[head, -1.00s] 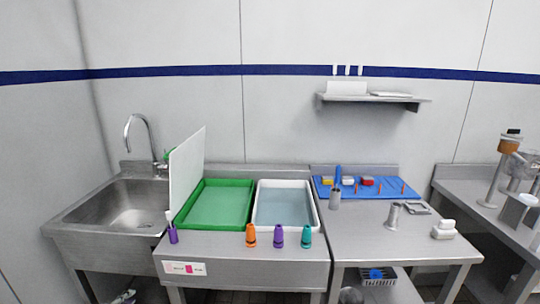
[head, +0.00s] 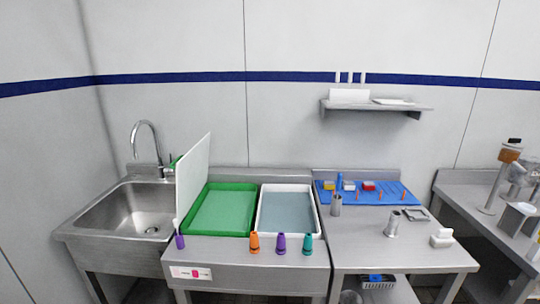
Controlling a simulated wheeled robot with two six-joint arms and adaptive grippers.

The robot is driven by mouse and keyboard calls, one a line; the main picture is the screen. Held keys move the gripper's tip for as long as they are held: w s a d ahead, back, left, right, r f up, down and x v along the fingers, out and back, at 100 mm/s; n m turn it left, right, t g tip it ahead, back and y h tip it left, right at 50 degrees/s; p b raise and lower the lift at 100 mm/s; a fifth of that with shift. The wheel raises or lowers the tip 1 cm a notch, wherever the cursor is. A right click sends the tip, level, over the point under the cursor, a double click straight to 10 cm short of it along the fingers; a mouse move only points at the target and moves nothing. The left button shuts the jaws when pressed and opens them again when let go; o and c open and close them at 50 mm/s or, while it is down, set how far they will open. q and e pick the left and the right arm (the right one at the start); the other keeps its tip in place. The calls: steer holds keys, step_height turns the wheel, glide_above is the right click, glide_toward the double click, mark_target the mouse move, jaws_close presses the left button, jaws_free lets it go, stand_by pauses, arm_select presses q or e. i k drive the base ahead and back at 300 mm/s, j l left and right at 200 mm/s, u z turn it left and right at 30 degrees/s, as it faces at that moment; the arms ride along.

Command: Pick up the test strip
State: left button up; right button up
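I cannot pick out the test strip with certainty. Small upright white strips (head: 350,78) show on the wall above the shelf, too small to identify. A green tray (head: 222,210) and a white tray (head: 289,187) holding a grey-blue surface lie side by side on the middle counter. Orange (head: 254,243), purple (head: 280,244) and teal (head: 307,244) cone-shaped pieces stand along its front edge. Another purple piece (head: 179,241) stands at the left by an upright white board (head: 193,180). Neither of my grippers is in view.
A steel sink (head: 148,218) is at the left. A wall shelf (head: 375,105) hangs above. The right counter's front is mostly clear.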

mark_target(176, 220)
steer(key=j+z, duration=0.1)
steer(key=j, duration=0.55)
steer(key=j+z, duration=0.15)
steer(key=j, duration=0.45)
steer(key=j+z, duration=0.1)
steer(key=j, duration=0.55)
steer(key=k+j+z, duration=0.1)
steer(key=j, duration=0.5)
steer(key=k+j+z, duration=0.1)
steer(key=j, duration=0.5)
steer(key=i+l, duration=0.4)
